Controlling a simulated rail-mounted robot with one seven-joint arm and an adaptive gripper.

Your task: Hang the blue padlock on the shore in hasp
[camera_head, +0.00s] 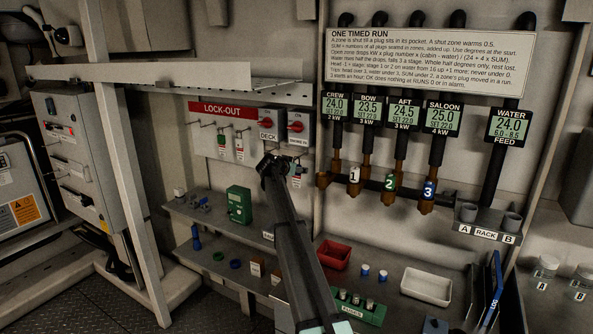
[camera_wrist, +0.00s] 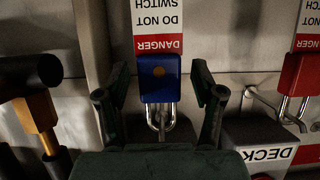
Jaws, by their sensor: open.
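The blue padlock (camera_wrist: 158,78) is in the middle of the wrist view, where printed text appears upside down. Its steel shackle points down in that picture, at a metal hook; whether it is fully around the hook I cannot tell. A red and white danger tag (camera_wrist: 158,30) adjoins the padlock's body. My gripper (camera_wrist: 160,88) is open, one finger on each side of the padlock, with visible gaps. In the head view my gripper (camera_head: 274,164) is just below the DECK and SHORE IN switches (camera_head: 298,125).
A red padlock (camera_wrist: 300,78) with a tag hangs beside the DECK box (camera_wrist: 272,155). The lock-out board (camera_head: 222,112) holds more tagged locks to the left. A pipe with a brass fitting (camera_wrist: 42,118) stands near my gripper.

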